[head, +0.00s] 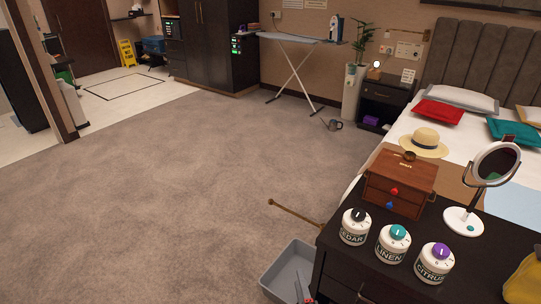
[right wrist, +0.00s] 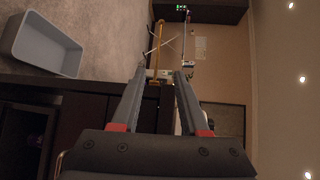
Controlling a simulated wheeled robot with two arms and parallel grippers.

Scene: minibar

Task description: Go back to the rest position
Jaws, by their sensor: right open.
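My right gripper (head: 303,289) shows only in part at the bottom edge of the head view, in front of the dark cabinet and over the grey bin. In the right wrist view its two fingers (right wrist: 161,76) are apart, with nothing held between them. My left gripper is not in the head view.
A grey bin (head: 285,262) stands on the carpet beside the dark cabinet (head: 345,266). On the cabinet are three labelled jars, including the cedar one (head: 354,228), a wooden drawer box (head: 399,185) and a round mirror (head: 493,165). Open carpet (head: 170,190) lies to the left.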

